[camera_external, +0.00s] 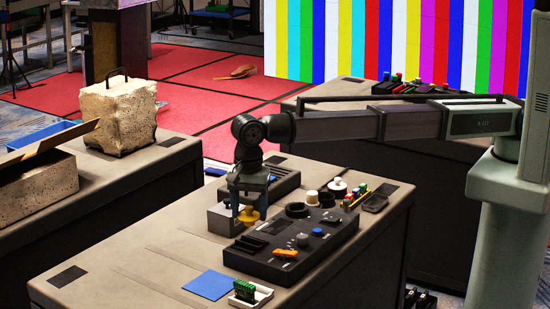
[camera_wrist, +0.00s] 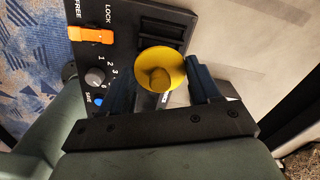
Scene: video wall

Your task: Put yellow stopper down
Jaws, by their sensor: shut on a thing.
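The yellow stopper (camera_wrist: 161,72) is between the blue fingers of my gripper (camera_wrist: 160,88), which are shut on it. Its round yellow top faces the wrist camera. In the external view the yellow stopper (camera_external: 247,216) shows below my gripper (camera_external: 246,208), just beside the far left edge of the black control panel (camera_external: 330,240). A grey block stands right behind it. I cannot tell whether the stopper touches anything beneath it.
A blue square (camera_external: 209,285) and a white tray with a green part (camera_external: 249,293) lie near the front. The table's left side is mostly clear.

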